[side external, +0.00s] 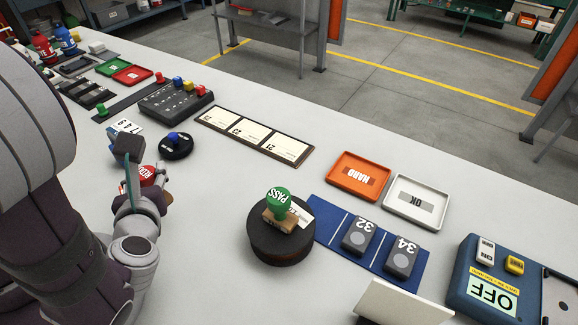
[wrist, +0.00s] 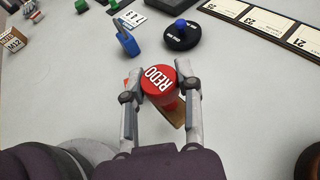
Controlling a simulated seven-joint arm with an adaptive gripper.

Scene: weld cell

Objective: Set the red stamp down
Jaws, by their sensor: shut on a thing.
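The red stamp (wrist: 160,84) has a round red top marked REDO and a brown base that partly shows below it. My gripper (wrist: 160,95) is shut on it, with one finger on each side of the red top in the wrist view. In the side view the red stamp (side external: 148,175) shows partly behind my gripper (side external: 145,190), at the left of the table. Whether its base touches the table is hard to tell.
A blue clamp-like item (wrist: 127,40) and a black round dial with a blue knob (wrist: 181,35) stand just beyond the stamp. A green PASS stamp (side external: 278,200) stands on a black turntable (side external: 282,247) to the right. Bare table (side external: 215,200) lies between.

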